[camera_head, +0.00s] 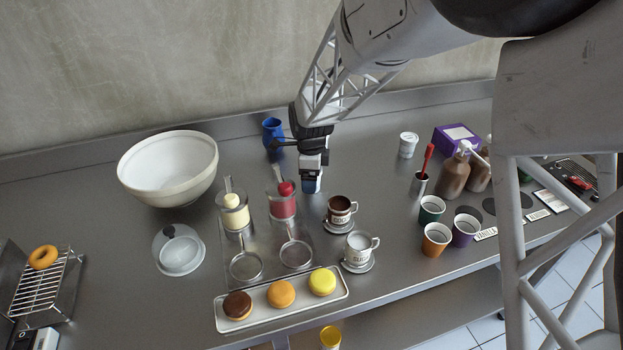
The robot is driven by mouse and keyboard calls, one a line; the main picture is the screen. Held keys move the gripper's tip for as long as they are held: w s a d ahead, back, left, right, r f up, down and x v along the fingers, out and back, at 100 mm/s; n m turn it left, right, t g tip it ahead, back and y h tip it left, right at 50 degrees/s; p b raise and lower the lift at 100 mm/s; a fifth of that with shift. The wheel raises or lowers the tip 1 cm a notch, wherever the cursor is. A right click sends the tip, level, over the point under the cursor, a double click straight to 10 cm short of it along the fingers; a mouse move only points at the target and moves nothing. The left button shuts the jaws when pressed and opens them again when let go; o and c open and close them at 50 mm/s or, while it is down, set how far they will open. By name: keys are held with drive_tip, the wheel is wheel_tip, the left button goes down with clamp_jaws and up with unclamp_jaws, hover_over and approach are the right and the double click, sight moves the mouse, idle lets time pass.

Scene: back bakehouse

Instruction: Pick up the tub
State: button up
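A small white tub (407,147) with a pale lid stands upright on the steel counter, right of centre and left of a purple box. My gripper (311,184) points down over the middle of the counter, to the left of the white tub and well apart from it. Something blue and whitish shows at the fingertips. I cannot tell whether it is part of the gripper or a separate small thing, nor whether the fingers are open or shut.
Close around my gripper are a blue jug (272,131), a jar with a red filling (282,207) and a brown-filled cup (341,211). A red-handled tool stands in a metal cup (419,184). A purple box (456,139) stands beside the tub. Counter left of the tub is clear.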

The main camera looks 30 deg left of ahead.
drive_tip(key=c, duration=0.9)
drive_tip(key=shift+r, duration=0.15)
drive_tip(key=shift+r, duration=4.9)
